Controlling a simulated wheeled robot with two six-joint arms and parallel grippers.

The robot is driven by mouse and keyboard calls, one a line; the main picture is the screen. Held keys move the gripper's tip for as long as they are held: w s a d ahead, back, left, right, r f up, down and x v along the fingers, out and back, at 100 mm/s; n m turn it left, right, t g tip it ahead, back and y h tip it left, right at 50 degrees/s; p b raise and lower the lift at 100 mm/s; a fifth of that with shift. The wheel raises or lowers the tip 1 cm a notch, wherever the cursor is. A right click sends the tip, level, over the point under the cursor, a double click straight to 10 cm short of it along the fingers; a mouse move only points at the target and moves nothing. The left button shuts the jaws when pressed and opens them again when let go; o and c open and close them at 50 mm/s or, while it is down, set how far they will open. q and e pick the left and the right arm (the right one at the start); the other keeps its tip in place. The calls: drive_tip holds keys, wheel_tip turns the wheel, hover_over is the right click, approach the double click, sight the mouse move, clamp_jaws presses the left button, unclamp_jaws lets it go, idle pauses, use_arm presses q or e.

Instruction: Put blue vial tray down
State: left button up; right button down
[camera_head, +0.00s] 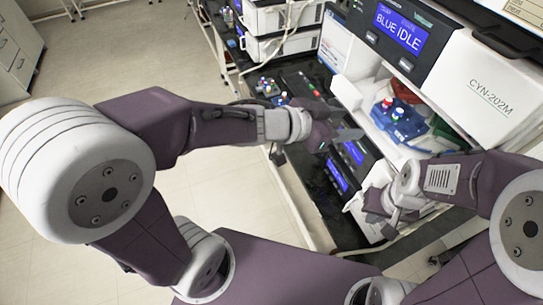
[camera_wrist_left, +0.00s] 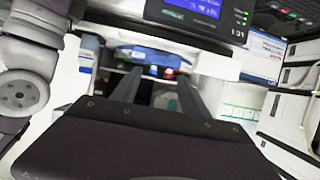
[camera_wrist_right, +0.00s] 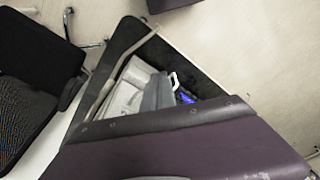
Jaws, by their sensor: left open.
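A blue vial tray (camera_head: 399,120) with red, green and white caps sits in the white bay of the analyser marked CYN-202M. In the left wrist view the blue tray (camera_wrist_left: 145,57) shows beyond the fingertips. My left gripper (camera_head: 347,128) is open and empty, in front of the bay and apart from the tray. Its two spread fingers show in the left wrist view (camera_wrist_left: 157,85). My right gripper (camera_head: 378,205) hangs low near the bench's front edge, away from the tray. Its jaws are not clear in either view.
Another blue vial tray (camera_head: 267,87) stands on the dark bench farther back. Red and green items (camera_head: 447,130) lie beside the tray in the bay. The analyser's overhanging screen (camera_head: 400,28) reads BLUE IDLE. A black chair (camera_wrist_right: 40,90) shows in the right wrist view.

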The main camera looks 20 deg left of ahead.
use_arm(q)
drive_tip(key=w+a+f+n+y, duration=0.1)
drive_tip(key=a+f+n+y, duration=0.25)
drive_tip(key=a+f, duration=0.4)
drive_tip(key=w+a+f+n+y, duration=0.1)
drive_tip(key=a+f+n+y, duration=0.3)
drive_tip(key=a, duration=0.6)
drive_tip(key=s+a+f+n+g+y, duration=0.1)
drive_tip(key=s+a+f+g, duration=0.1)
drive_tip(key=s, duration=0.4)
drive_tip(key=s+a+f+n+g+y, duration=0.1)
drive_tip(key=s+a+f+g, duration=0.1)
drive_tip(key=s+f+g, duration=0.3)
drive_tip(key=shift+s+a+f+n+b, duration=0.4)
drive_tip(key=shift+s+f, duration=0.55)
drive_tip(key=shift+s, duration=0.25)
